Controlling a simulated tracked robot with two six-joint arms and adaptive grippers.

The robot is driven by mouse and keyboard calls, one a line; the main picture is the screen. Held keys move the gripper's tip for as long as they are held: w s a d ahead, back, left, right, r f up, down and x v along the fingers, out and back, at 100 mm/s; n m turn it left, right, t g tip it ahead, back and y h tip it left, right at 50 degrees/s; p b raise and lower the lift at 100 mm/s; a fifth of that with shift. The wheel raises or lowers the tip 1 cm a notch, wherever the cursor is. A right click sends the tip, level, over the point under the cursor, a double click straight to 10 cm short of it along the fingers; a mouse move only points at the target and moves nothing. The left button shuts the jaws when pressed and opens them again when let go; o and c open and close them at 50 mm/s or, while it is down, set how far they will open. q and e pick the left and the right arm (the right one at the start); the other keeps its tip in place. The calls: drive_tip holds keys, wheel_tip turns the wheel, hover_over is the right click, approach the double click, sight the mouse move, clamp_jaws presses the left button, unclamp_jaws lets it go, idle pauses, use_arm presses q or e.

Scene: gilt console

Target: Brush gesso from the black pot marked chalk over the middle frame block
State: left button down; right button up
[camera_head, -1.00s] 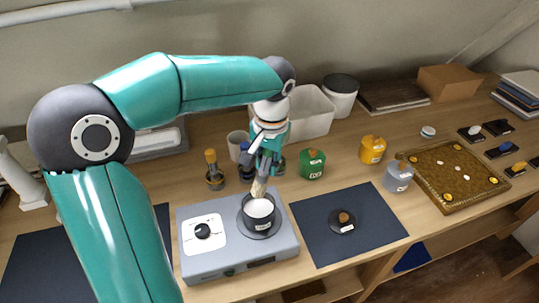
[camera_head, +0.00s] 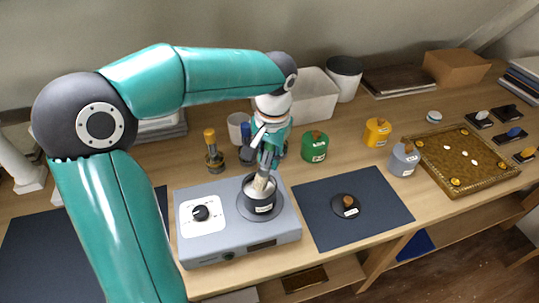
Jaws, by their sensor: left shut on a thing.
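A black pot (camera_head: 259,207) with a small white label too small to read stands on the round plate of a grey hot plate (camera_head: 235,255). My left gripper (camera_head: 267,163) is above the pot, shut on a pale brush (camera_head: 262,183). The brush points down, and its lower end is inside the pot, hidden by the rim. A dark round lid with a brown knob (camera_head: 344,206) lies on a dark blue mat (camera_head: 377,219) right of the hot plate. I cannot make out which thing is the middle frame block. My right gripper is not in view.
A yellow-handled brush in a holder (camera_head: 213,158) stands behind the hot plate. A gilt patterned tray (camera_head: 486,184) lies at right. The mat is mostly clear.

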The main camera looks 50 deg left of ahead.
use_arm(q)
drive_tip(key=shift+f+b, duration=0.5)
drive_tip(key=shift+f, duration=0.15)
idle(1.6)
wheel_tip(320, 180, up, 7)
drive_tip(key=p, duration=0.6)
idle(0.6)
drive_tip(key=c, duration=1.5)
unclamp_jaws()
drive_tip(key=shift+c, duration=0.2)
clamp_jaws()
